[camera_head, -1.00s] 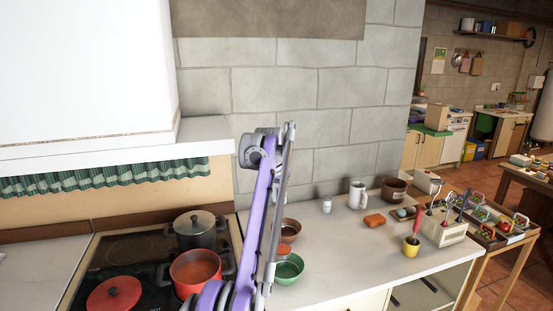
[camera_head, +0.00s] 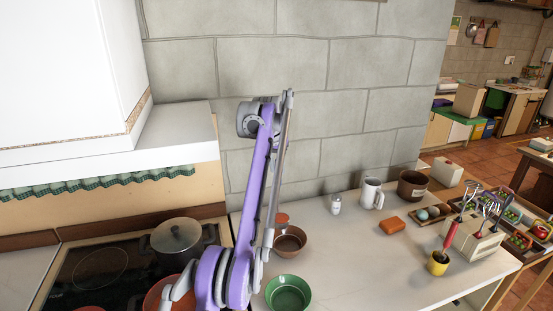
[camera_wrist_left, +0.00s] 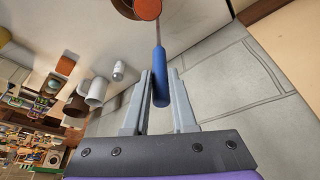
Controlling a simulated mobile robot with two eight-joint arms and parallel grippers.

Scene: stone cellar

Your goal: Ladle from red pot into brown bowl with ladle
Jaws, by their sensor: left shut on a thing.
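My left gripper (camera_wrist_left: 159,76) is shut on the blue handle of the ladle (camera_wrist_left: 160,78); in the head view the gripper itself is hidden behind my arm. The ladle's round head (camera_head: 282,218) is filled with orange-red contents. It appears at the back-left rim of the brown bowl (camera_head: 292,241), overlapping it in the picture; I cannot tell its height. The wrist view also shows the filled head against the brown bowl (camera_wrist_left: 122,7). The red pot (camera_head: 164,294) is on the stove at the bottom, partly hidden by my arm. My right gripper is not in view.
A green bowl (camera_head: 288,293) stands in front of the brown bowl. A grey lidded pot (camera_head: 176,242) is on the stove. Counter between is clear.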

